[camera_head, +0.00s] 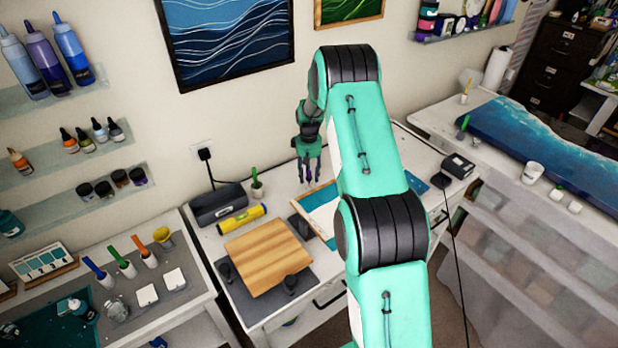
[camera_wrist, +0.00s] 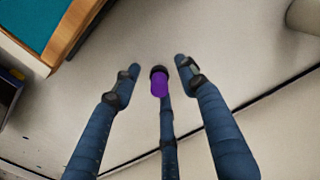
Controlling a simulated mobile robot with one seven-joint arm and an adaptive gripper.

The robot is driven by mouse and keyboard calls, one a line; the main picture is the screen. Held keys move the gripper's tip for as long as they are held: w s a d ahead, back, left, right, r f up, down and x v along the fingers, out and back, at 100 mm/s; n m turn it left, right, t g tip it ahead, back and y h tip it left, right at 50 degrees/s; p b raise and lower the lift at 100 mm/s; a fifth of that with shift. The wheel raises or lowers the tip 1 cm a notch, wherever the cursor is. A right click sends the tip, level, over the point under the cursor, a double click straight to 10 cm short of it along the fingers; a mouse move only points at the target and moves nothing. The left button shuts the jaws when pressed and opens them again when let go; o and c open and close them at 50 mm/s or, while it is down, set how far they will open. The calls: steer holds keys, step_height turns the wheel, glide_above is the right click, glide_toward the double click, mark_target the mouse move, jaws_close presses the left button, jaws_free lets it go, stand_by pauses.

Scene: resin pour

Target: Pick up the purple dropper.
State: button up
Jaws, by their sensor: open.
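The purple dropper (camera_wrist: 158,84) shows in the wrist view as a small purple bulb with a dark collar. It lies between the spread fingers of my gripper (camera_wrist: 156,68), close in front of the middle finger. I cannot tell whether any finger touches it. The fingers are apart and not closed on it. In the head view my gripper (camera_head: 308,178) points down over the white table near the wall, behind the wood-framed tray. There the dropper is too small among the fingertips to make out clearly.
The wood-framed tray (camera_head: 299,207) is close to my gripper; its wooden edge (camera_wrist: 88,22) shows at the wrist view's upper left. A black speaker-like box (camera_head: 217,203), a yellow roll (camera_head: 242,219) and a wooden board (camera_head: 268,255) stand left. A small cup with a green stick (camera_head: 257,190) is nearby.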

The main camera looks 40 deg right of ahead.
steer(key=shift+f, duration=0.65)
steer(key=c, duration=0.9)
